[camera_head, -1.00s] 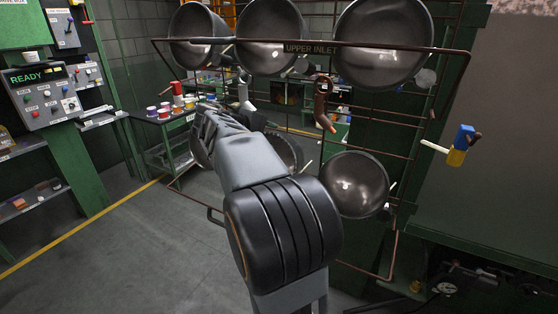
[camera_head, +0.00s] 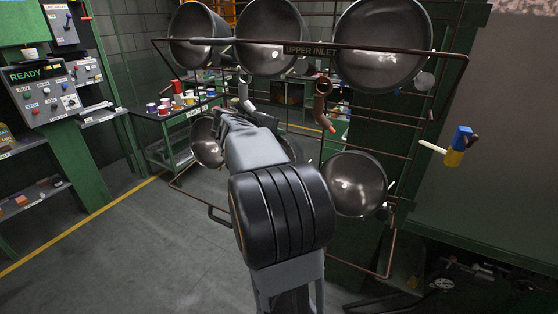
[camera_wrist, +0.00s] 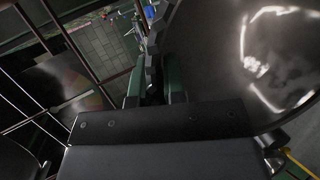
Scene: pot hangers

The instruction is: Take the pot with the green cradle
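Dark round pots hang on a wire rack. In the head view the lower row has a left pot (camera_head: 206,142), a middle pot (camera_head: 293,151) mostly behind my arm, and a right pot (camera_head: 355,184). My gripper is at the far end of my arm, near the left and middle lower pots, and its fingertips cannot be made out there. In the wrist view one pot (camera_wrist: 275,65) fills the right side, close to my gripper (camera_wrist: 154,82). Green parts (camera_wrist: 176,80) show by the fingers; I cannot tell whether they are a cradle. Finger opening is unclear.
A copper pipe (camera_head: 322,105) hangs in mid-rack. A control panel (camera_head: 42,94) stands left. The floor at left front is clear.

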